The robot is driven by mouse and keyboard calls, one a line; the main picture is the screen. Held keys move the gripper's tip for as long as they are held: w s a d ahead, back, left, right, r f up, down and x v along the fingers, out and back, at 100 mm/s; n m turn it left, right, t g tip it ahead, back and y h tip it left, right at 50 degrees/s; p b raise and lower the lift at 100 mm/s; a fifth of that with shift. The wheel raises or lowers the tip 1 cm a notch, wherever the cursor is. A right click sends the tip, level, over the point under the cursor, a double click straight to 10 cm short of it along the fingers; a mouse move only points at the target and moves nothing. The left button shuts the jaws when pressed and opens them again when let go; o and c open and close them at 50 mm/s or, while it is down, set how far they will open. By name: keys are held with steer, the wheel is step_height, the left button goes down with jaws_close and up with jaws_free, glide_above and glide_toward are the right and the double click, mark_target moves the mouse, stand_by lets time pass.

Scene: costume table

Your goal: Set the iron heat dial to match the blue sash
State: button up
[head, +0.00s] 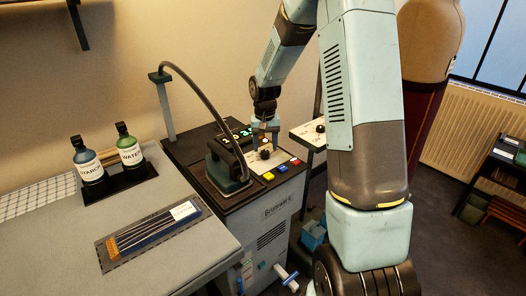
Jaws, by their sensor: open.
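The iron station (240,205) is a dark-topped cabinet in the middle of the head view. A black dial knob (265,154) sits on a pale panel (273,158) right of the iron. My gripper (264,140) points down just above and behind this knob; contact cannot be told. Its fingers are small and partly hidden. A green-lit display (243,132) shows behind the iron, its digits too small to read. I cannot make out a blue sash for certain.
A second pale panel with a knob (319,129) stands to the right. Starch (90,165) and water (130,151) bottles and a tray of rods (152,235) are on the table at left. A mannequin (425,60) stands behind my arm.

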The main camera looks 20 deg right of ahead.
mark_target(265, 154)
steer(key=shift+f, duration=1.45)
steer(key=shift+c, duration=0.4)
steer(key=c, duration=1)
steer(key=shift+o, duration=0.2)
steer(key=shift+n, duration=2)
steer(key=o, duration=1)
steer(key=shift+o, duration=0.2)
